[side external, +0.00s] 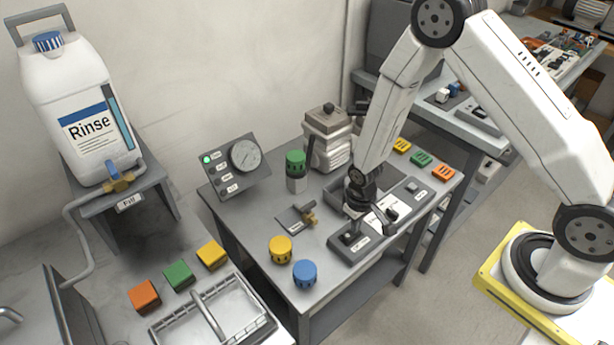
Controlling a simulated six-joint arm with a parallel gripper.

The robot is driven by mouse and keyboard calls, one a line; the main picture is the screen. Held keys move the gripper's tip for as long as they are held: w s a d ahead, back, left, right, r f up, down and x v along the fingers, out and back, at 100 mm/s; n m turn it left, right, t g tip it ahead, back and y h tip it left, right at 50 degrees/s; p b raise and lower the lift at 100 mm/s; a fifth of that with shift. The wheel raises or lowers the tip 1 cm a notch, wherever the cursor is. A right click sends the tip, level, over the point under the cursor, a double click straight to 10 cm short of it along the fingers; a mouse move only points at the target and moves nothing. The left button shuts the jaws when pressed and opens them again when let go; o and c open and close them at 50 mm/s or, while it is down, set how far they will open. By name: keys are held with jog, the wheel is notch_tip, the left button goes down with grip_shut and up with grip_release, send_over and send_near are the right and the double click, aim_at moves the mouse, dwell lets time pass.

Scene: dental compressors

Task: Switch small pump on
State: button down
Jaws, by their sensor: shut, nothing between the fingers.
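My gripper (362,208) points down over the grey table, shut and empty. It is just above and behind a low grey box with a dark switch (350,238) and a small white label. Whether the fingertips touch this box cannot be told. A second grey box with a small raised switch (412,187) sits to the right. The labels are too small to read, so I cannot tell which switch belongs to the small pump. A beige pump-like machine (327,138) stands behind my gripper, partly beside my arm. A gauge panel (229,166) shows one lit green lamp at its top left.
A green-capped cylinder (295,172), a brass valve (307,215), and yellow (280,250) and blue (304,274) knobs stand left of my gripper. Coloured blocks (419,159) line the table's back right. A Rinse jug (82,115) stands at the left.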

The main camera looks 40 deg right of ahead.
jog(key=shift+r, duration=3.45)
jog(key=s+d+r+t, duration=0.1)
jog(key=s+r, duration=0.2)
jog(key=r, duration=0.4)
jog(key=s+d+r+t, duration=0.1)
jog(key=s+r, duration=0.3)
jog(key=r, duration=0.3)
jog(key=shift+s+r+t, duration=0.25)
jog(key=shift+r+t, duration=0.05)
